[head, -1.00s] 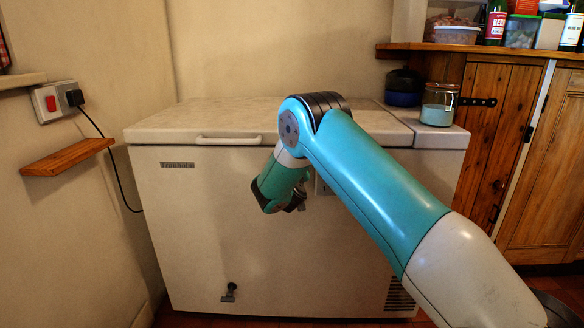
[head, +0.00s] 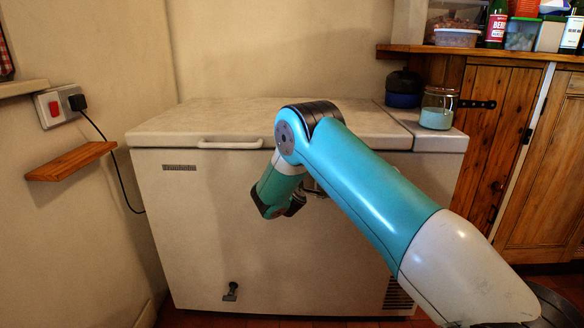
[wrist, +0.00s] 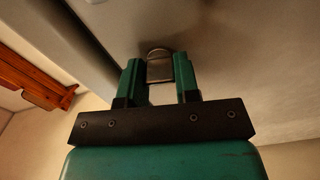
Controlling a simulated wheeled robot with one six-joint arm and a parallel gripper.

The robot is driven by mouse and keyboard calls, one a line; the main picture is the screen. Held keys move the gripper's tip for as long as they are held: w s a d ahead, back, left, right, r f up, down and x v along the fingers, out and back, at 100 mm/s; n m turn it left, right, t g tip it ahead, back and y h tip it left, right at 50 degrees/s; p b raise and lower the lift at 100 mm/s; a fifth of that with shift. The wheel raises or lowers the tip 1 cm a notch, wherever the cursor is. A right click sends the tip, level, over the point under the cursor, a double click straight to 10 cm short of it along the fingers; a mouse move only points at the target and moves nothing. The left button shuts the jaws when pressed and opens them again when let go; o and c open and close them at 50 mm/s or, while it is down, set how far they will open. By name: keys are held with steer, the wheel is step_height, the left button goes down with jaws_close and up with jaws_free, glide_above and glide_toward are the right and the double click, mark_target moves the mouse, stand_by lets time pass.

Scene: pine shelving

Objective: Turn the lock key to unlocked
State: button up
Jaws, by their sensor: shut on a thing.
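The chest freezer (head: 215,245) stands against the wall, lid closed. In the wrist view, a small grey key (wrist: 159,68) with a rounded top sticks out from the freezer's pale front. My gripper (wrist: 158,75) has one green finger on each side of this key and is shut on it. In the head view my wrist is at the freezer's front, right of the lid handle (head: 230,143). My own arm hides the lock there, and the lock's markings do not show, so the key's setting cannot be read.
A glass jar (head: 438,108) and a dark blue pot (head: 404,88) stand at the freezer's right end. A small wooden shelf (head: 70,161) and a plugged socket (head: 60,103) are on the left wall. A drain tap (head: 231,291) sits low on the freezer front.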

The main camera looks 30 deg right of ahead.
steer(key=shift+a+n+p, duration=0.1)
steer(key=shift+n+p, duration=0.25)
steer(key=shift+n, duration=0.65)
steer(key=o, duration=0.9)
steer(key=b+v, duration=1.1)
steer(key=v, duration=0.6)
steer(key=shift+s+a, duration=0.15)
